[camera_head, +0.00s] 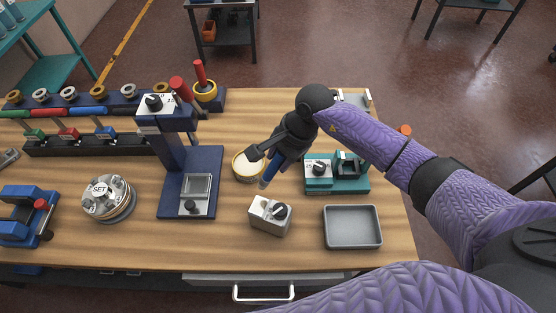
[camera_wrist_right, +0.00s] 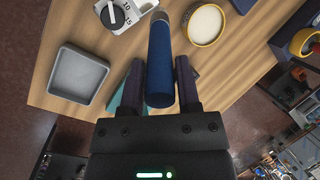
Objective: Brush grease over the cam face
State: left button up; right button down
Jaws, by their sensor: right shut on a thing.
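My right gripper (camera_head: 268,168) is shut on a blue-handled tool (camera_head: 271,171), which the right wrist view (camera_wrist_right: 160,62) shows as a blue cylinder between the fingers. The bristle end is not visible. A yellow-rimmed round pot with pale cream contents (camera_head: 241,171) stands just left of the tool; it also shows in the wrist view (camera_wrist_right: 205,25). I cannot tell whether the tool touches the pot. No cam face is clearly recognisable. My left gripper is not in view.
A grey block with a black dial (camera_head: 267,218) and an empty grey tray (camera_head: 352,228) stand in front. A tall blue press (camera_head: 172,155), a round stack marked SET (camera_head: 108,200) and a rack of coloured handles (camera_head: 90,142) occupy the left. Bare wood lies between them.

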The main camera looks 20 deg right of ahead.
aim_at(277, 152)
jog(key=shift+r+p, duration=0.85)
jog(key=shift+r, duration=0.85)
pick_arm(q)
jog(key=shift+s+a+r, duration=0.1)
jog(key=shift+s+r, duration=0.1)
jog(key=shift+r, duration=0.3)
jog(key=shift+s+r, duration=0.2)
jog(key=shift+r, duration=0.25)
